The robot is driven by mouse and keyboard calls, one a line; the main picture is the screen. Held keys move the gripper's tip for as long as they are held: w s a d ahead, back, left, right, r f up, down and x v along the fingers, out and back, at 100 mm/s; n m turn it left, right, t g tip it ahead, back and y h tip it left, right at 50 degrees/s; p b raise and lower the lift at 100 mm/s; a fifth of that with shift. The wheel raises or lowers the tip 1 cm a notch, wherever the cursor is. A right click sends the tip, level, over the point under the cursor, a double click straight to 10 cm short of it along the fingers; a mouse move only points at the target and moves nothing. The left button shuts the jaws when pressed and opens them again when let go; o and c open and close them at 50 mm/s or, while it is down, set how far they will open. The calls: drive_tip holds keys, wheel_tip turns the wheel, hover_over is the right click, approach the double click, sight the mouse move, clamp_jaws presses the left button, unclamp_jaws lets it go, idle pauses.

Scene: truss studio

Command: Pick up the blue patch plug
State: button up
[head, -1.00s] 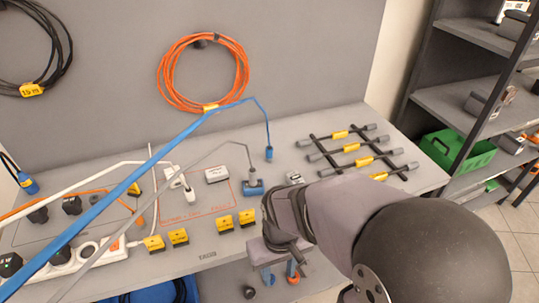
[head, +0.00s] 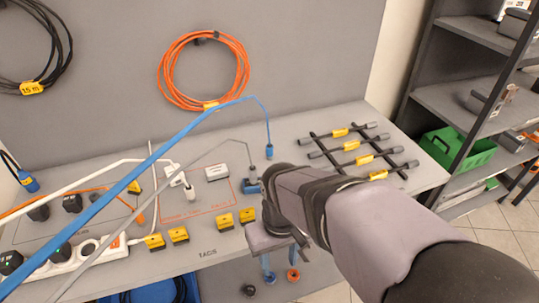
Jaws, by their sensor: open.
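A blue plug (head: 269,151) stands upright on the table at the end of the blue cable (head: 200,118), which arches over from the lower left. A grey cable's plug (head: 252,175) sits at a blue block (head: 249,187), partly hidden by my arm. Another blue plug (head: 28,182) hangs at the far left. My gripper (head: 281,262) points down in front of the table's front edge, nearer than and below the upright blue plug. Its fingers are apart and nothing shows between them.
Yellow tags (head: 225,222) line the table front. A white power strip (head: 85,258) lies at left, a white plug (head: 189,190) mid-table, and a black rack (head: 350,150) with grey-tipped rods at right. Orange cable (head: 204,40) hangs on the wall. A green crate (head: 458,150) sits on shelving.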

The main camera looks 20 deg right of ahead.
drive_tip(key=w+d+t+h+b, duration=0.15)
drive_tip(key=w+d, duration=0.25)
drive_tip(key=w, duration=0.4)
drive_tip(key=w+d+t, duration=0.3)
drive_tip(key=w+d, duration=0.1)
drive_tip(key=w, duration=0.3)
drive_tip(key=w+d+t+h, duration=0.1)
drive_tip(key=w+d+t, duration=0.1)
drive_tip(key=w+d, duration=0.45)
drive_tip(key=t, duration=0.4)
approach(271, 153)
drive_tip(key=s+d+r, duration=0.3)
drive_tip(key=s, duration=0.1)
drive_tip(key=w+n+t+y+b, duration=0.2)
drive_tip(key=w+t+y, duration=0.15)
drive_tip(key=w, duration=0.25)
drive_tip(key=shift+g+y, duration=0.3)
drive_tip(key=shift+y, duration=0.4)
drive_tip(key=f, duration=0.7)
drive_tip(key=shift+w, duration=0.3)
drive_tip(key=shift+p+x, duration=1.4)
drive_tip(key=shift+x, duration=2.25)
clamp_jaws()
